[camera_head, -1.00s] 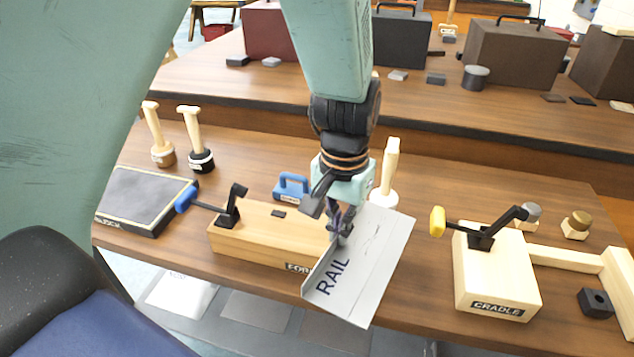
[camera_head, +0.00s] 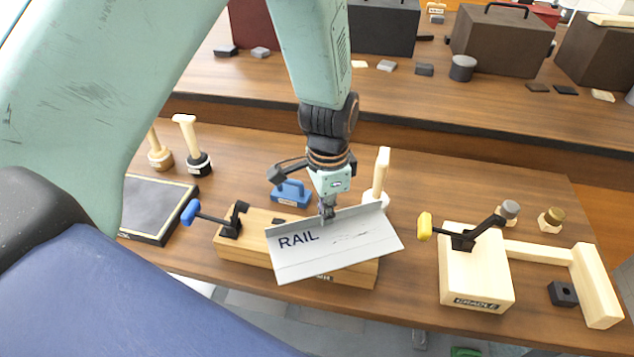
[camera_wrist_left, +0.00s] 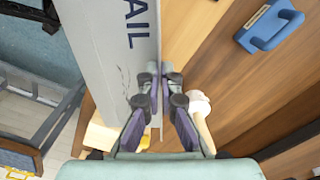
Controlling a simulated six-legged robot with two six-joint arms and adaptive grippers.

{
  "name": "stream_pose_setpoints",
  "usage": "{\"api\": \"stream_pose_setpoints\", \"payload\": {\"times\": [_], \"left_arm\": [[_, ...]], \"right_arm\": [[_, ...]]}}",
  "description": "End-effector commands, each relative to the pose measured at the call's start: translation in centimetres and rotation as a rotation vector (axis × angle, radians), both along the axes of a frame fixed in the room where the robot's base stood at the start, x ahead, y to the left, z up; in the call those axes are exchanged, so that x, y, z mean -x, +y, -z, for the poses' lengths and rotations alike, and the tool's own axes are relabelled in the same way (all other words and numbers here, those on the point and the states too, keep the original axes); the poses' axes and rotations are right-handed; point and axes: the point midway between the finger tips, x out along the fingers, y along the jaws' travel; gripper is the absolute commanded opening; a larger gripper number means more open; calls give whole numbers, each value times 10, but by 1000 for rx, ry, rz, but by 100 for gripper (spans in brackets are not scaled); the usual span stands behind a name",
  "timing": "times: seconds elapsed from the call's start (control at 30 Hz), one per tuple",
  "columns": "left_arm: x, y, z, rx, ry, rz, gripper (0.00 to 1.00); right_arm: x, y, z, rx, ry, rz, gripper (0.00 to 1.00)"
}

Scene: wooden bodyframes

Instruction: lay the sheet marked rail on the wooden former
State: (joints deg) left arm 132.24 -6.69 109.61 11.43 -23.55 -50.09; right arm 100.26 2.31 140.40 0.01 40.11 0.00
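The grey bent sheet marked RAIL (camera_head: 335,247) hangs over the wooden former (camera_head: 236,252) in the head view, tilted, hiding much of the former's front and its label. My left gripper (camera_head: 328,214) is shut on the sheet's upturned back edge. The left wrist view shows its fingers (camera_wrist_left: 160,78) pinching that flange, with the sheet (camera_wrist_left: 112,50) to the left. I cannot tell whether the sheet touches the former. A black clamp with a blue handle (camera_head: 190,212) stands on the former's left end. My right gripper is not in view.
The wooden cradle (camera_head: 475,275) with a yellow-handled clamp stands right of the former. A blue-handled block (camera_head: 290,193) and a pale-handled mallet (camera_head: 381,175) stand behind it. A dark pad (camera_head: 158,207) lies left. Bare table separates former and cradle.

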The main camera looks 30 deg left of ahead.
Motion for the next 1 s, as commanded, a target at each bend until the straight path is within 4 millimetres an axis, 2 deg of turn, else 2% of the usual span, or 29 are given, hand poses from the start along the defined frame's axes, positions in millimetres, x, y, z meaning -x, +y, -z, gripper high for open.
{"api": "stream_pose_setpoints", "payload": {"times": [0.03,0.1,0.5,0.73,1.0], "left_arm": [[0,2,-8,2,3,44,0],[-2,4,-10,3,3,110,0],[-5,18,-18,9,4,455,0],[-5,21,-16,9,3,536,0],[-5,21,-6,9,3,542,0]], "right_arm": [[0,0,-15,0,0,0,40],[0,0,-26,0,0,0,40],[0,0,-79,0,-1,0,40],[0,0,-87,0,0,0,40],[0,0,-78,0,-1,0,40]]}}
